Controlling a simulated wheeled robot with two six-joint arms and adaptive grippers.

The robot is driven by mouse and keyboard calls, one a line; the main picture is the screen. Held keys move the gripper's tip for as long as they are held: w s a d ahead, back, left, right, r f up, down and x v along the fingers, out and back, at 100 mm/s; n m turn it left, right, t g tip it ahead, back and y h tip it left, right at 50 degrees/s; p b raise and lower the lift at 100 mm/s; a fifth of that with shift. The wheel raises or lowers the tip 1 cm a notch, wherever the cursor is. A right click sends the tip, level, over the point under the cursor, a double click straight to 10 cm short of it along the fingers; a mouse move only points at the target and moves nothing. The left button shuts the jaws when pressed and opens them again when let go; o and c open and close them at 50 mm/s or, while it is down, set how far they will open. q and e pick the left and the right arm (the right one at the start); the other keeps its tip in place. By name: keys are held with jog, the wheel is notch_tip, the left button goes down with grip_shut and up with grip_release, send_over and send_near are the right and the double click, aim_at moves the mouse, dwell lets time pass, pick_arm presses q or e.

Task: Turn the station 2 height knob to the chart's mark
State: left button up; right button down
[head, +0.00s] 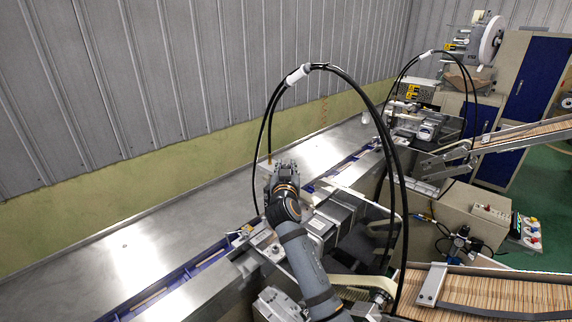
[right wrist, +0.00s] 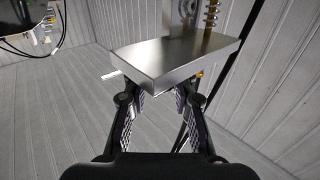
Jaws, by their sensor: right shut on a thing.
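My right gripper (head: 281,168) is at the top of the nearer machine head, above the conveyor line, with its arm reaching up from the bottom. In the right wrist view, its two fingers (right wrist: 163,108) close in under a shiny steel block (right wrist: 175,58). The block hides the fingertips. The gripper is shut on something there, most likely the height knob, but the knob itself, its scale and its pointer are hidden. I cannot make out the chart. My left gripper is not in view.
Black hoses (head: 346,78) arch over my right arm, close to it. A blue-edged conveyor (head: 160,285) runs diagonally past the machine. A tray of wooden sticks (head: 500,292) is at the lower right. A second machine (head: 425,130) stands farther back. A coil spring (right wrist: 212,14) rises behind the block.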

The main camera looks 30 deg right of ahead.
jog(key=shift+n+y, duration=0.3)
jog(key=shift+y, duration=0.2)
jog(key=c, duration=1.1)
grip_release()
jog(key=shift+o, duration=0.2)
jog(key=v, duration=0.7)
jog(key=shift+s+f, duration=0.15)
jog(key=shift+s, duration=0.05)
